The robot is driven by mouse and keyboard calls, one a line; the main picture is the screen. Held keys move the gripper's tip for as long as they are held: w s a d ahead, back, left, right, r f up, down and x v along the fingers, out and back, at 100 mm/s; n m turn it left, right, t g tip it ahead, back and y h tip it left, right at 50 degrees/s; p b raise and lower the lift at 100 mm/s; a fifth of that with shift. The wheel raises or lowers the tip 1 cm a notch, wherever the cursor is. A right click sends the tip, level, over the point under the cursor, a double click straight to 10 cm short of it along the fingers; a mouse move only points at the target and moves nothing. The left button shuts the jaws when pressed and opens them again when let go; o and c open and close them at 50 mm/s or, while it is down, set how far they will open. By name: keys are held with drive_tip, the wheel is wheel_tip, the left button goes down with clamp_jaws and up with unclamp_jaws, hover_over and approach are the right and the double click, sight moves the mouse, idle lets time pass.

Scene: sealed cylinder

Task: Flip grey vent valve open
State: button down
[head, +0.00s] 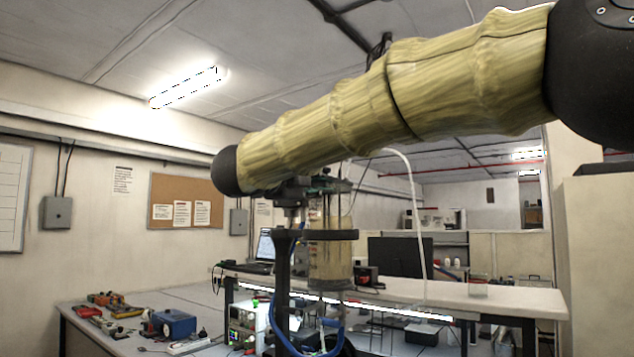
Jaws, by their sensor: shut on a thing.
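A clear cylinder (331,265) stands upright in a dark stand (283,265), with a dark ring (338,235) around it, near the middle of the head view. My yellowish arm crosses in front from the upper right to a black joint at the left.
A pale hose (418,210) arches down right of the cylinder, and a blue hose (280,325) curves below it. A bench (450,295) behind carries a laptop (265,247) and a dark monitor (400,256). A table at the lower left holds tools and a blue box (174,323).

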drive_tip(key=shift+f, duration=0.1)
idle(0.4)
drive_tip(key=c, duration=1.5)
unclamp_jaws()
drive_tip(key=shift+a, duration=0.1)
drive_tip(key=shift+o, duration=0.2)
drive_tip(key=v, duration=1.2)
